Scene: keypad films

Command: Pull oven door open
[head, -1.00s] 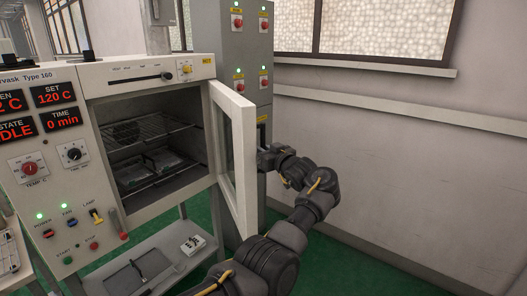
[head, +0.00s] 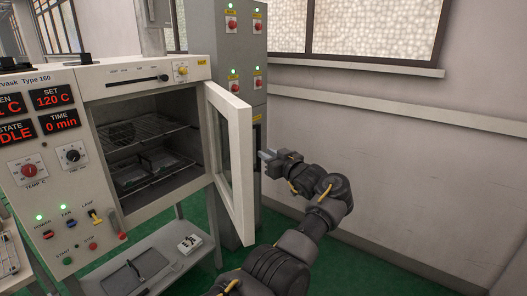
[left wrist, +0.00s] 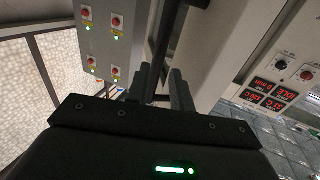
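The oven door (head: 240,155) is a pale framed door with a glass pane, hinged at the right of the oven opening. It stands wide open, swung out toward me. My left gripper (head: 264,156) is just right of the door's outer side, with a small gap between its fingertips and the door's edge. In the left wrist view its two fingers (left wrist: 162,88) are apart, with a dark bar showing beyond them; I cannot tell whether that is the door's handle. Nothing is clearly held. My right gripper is not in view.
The oven chamber (head: 150,150) shows wire racks with trays. The control panel (head: 40,170) is on the left. A grey cabinet (head: 240,60) with red buttons stands behind the door. A wall (head: 400,190) bounds the right; green floor is clear between.

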